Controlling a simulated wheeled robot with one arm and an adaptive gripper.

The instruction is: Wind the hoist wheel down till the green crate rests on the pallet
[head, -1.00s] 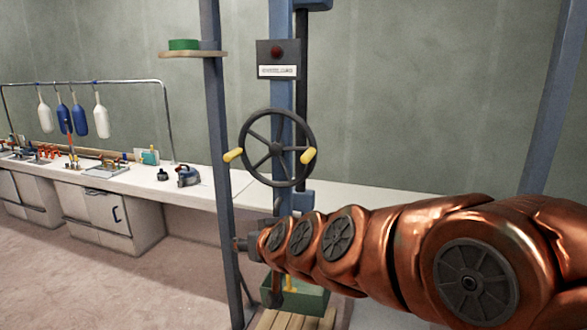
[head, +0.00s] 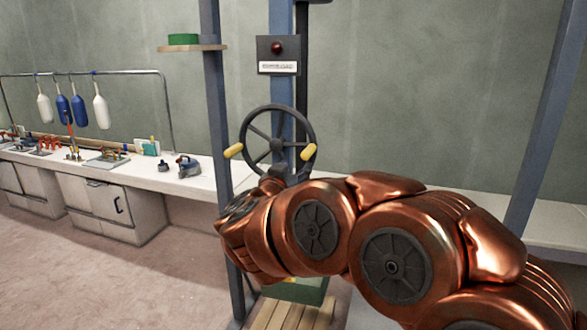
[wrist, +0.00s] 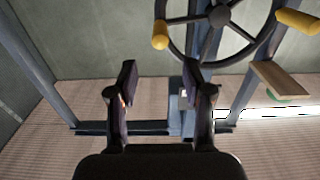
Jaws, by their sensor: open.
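The hoist wheel (head: 277,149) is a dark spoked ring with two yellow knobs, one at its left (head: 233,151) and one at its right (head: 308,151). In the wrist view the wheel (wrist: 219,16) is at the top, with one yellow knob (wrist: 160,36) just beyond my fingertips. My gripper (wrist: 167,78) is open and empty, apart from the wheel; the arm mostly hides it in the head view. The green crate (head: 306,291) shows low behind my arm, partly hidden. The slatted wooden pallet (head: 283,316) is below it; I cannot tell whether they touch.
A control box with a red lamp (head: 277,48) is above the wheel. A white workbench (head: 150,180) with tools runs along the wall. Open floor (head: 110,280) is at left.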

